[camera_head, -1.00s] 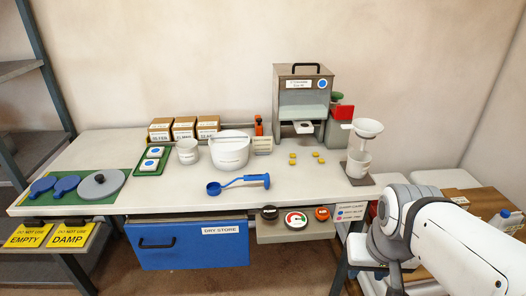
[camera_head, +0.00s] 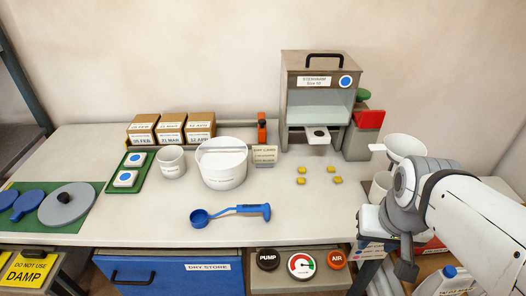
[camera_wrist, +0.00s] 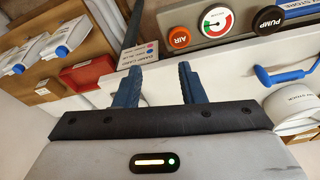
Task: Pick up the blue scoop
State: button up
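The blue scoop (camera_head: 230,213) lies on the white worktop near its front edge. Its round bowl is at the left and its handle runs right to a thicker end. Part of the scoop also shows at the right edge of the wrist view (camera_wrist: 284,76). My gripper (camera_wrist: 161,82) is open in the wrist view, with its two blue fingers apart and nothing between them. In the head view my arm's end is at the right, beyond the worktop's right front corner and well away from the scoop; the fingers cannot be made out there.
A white tub (camera_head: 223,170) and white cup (camera_head: 171,162) stand behind the scoop. Several yellow pieces (camera_head: 337,180) lie to its right. A grey machine (camera_head: 318,100) stands at the back. PUMP, gauge and AIR controls (camera_head: 301,265) and a blue drawer (camera_head: 165,270) sit below the front edge.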

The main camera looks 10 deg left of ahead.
jog(key=shift+o, duration=0.3)
jog(key=shift+d, duration=0.15)
jog(key=shift+o, duration=0.7)
jog(key=shift+w+d+r, duration=0.1)
jog(key=shift+d+r, duration=0.05)
jog(key=w+a+r+n+t+h+p, duration=0.1)
jog(key=w+a+r+n+t+p, duration=0.2)
jog(key=w, duration=0.6)
jog(key=w+r+n+t+h+p, duration=0.1)
jog(key=w+n+t+p, duration=0.1)
jog(key=w+n+p, duration=0.5)
jog(key=n+g+y+p, duration=0.4)
jog(key=n+g+y, duration=0.25)
jog(key=n, duration=0.45)
send_over(257, 206)
jog(key=d, duration=0.2)
notch_tip(257, 206, down, 9)
jog(key=shift+s+d+f, duration=0.1)
jog(key=shift+d+f, duration=0.05)
jog(key=b+x, duration=0.4)
jog(key=x, duration=0.3)
jog(key=shift+s+f, duration=0.15)
jog(key=shift+f, duration=0.3)
